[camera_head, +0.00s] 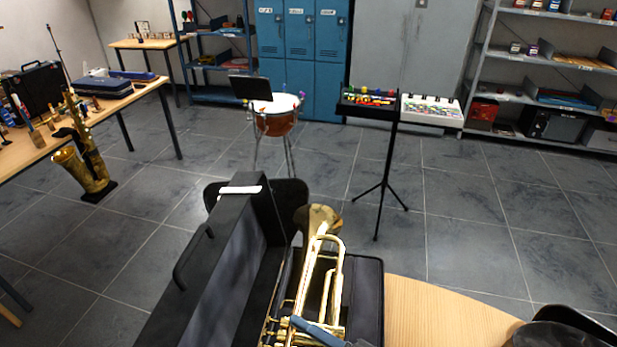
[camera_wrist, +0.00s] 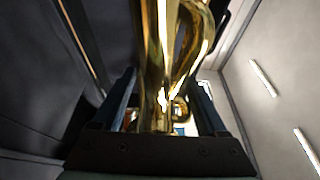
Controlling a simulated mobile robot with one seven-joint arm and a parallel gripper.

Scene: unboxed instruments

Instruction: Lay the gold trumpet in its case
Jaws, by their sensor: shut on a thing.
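The gold trumpet (camera_head: 326,262) is at the bottom centre of the head view, over the open black case (camera_head: 370,275), its bell pointing away. I cannot tell whether it touches the case floor. The case's raised lid (camera_head: 225,285) stands on the left. My gripper (camera_head: 318,331) shows partly at the bottom edge, at the trumpet's near end. In the wrist view, the two fingers of my gripper (camera_wrist: 166,105) are shut on the trumpet (camera_wrist: 158,60), with gold tubing between them. The trumpet's near end is cut off by the head view's edge.
The case lies on a wooden table (camera_head: 440,315) with bare top to its right. A dark rounded object (camera_head: 555,337) is at the lower right. A saxophone (camera_head: 85,160) stands left on the floor. A drum (camera_head: 275,118) and a black stand (camera_head: 386,165) stand beyond.

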